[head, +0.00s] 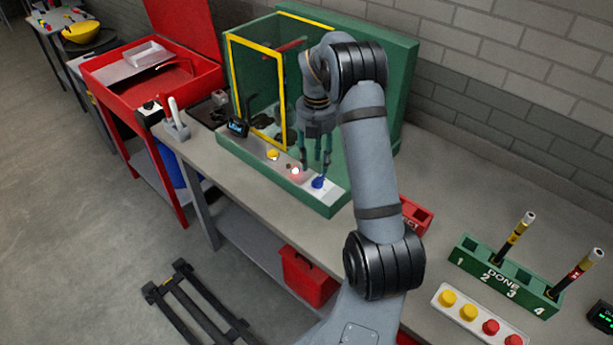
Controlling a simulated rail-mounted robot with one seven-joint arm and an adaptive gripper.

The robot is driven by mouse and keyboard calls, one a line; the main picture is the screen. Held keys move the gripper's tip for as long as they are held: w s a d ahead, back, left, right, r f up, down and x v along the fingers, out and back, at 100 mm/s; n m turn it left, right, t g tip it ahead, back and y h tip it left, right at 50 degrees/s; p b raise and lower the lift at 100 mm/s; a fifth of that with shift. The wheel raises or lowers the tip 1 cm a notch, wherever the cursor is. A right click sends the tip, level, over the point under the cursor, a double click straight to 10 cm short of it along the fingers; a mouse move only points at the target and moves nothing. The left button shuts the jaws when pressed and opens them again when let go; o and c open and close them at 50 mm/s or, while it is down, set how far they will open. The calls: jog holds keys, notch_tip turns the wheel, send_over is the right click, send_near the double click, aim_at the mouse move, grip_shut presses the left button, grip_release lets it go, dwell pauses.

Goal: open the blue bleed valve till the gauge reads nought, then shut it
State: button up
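The blue bleed valve (318,183) is a small blue knob on the pale front panel of the green machine. My gripper (316,167) points down just above it, with its fingers spread apart and nothing seen between them. I cannot tell whether a fingertip touches the knob. A small black display (238,127) with a bluish readout sits at the left end of the same panel. It may be the gauge; its reading is too small to make out.
The green cabinet (405,75) with a yellow-edged door frame (232,85) stands behind my gripper. A green rack (500,278) stands at the right.

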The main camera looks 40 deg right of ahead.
aim_at(316, 178)
jog(key=f, duration=0.3)
jog(key=f+p, duration=0.1)
jog(key=f, duration=0.2)
jog(key=shift+w+d+f, duration=0.1)
jog(key=shift+d+f, duration=0.1)
jog(key=shift+f, duration=0.15)
jog(key=shift+c, duration=1.3)
grip_shut()
